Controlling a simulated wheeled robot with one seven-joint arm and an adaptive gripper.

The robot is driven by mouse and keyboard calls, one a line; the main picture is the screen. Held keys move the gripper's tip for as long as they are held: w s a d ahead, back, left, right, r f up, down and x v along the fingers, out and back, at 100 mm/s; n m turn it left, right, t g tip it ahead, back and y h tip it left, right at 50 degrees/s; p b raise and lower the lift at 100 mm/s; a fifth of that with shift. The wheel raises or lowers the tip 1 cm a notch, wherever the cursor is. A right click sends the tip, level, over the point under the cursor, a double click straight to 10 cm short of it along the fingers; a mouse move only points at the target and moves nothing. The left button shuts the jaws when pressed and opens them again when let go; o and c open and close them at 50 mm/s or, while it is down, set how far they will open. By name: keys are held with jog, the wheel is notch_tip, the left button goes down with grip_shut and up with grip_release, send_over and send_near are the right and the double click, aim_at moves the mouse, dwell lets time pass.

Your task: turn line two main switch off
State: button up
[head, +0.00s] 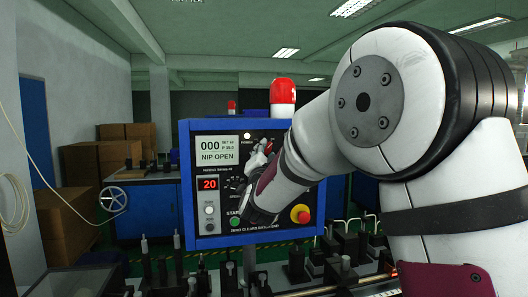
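A blue-framed control panel (187,215) with a black face stands upright in front of me. No part is clearly legible as the line two main switch. A small red part (267,148) shows just above my wrist; I cannot tell what it is. My gripper (246,207) is in front of the panel's lower middle and hides part of it. Its fingers are not clear, and contact cannot be told.
Several dark posts and fittings (295,264) stand on the bench below the panel. A red beacon (283,93) tops the panel. A handwheel (113,199) and stacked cardboard boxes (97,160) are at the left. My arm fills the right side.

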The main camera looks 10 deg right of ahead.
jog(key=shift+w+d+r, duration=0.1)
jog(key=shift+w, duration=0.3)
jog(key=shift+c, duration=0.4)
grip_shut()
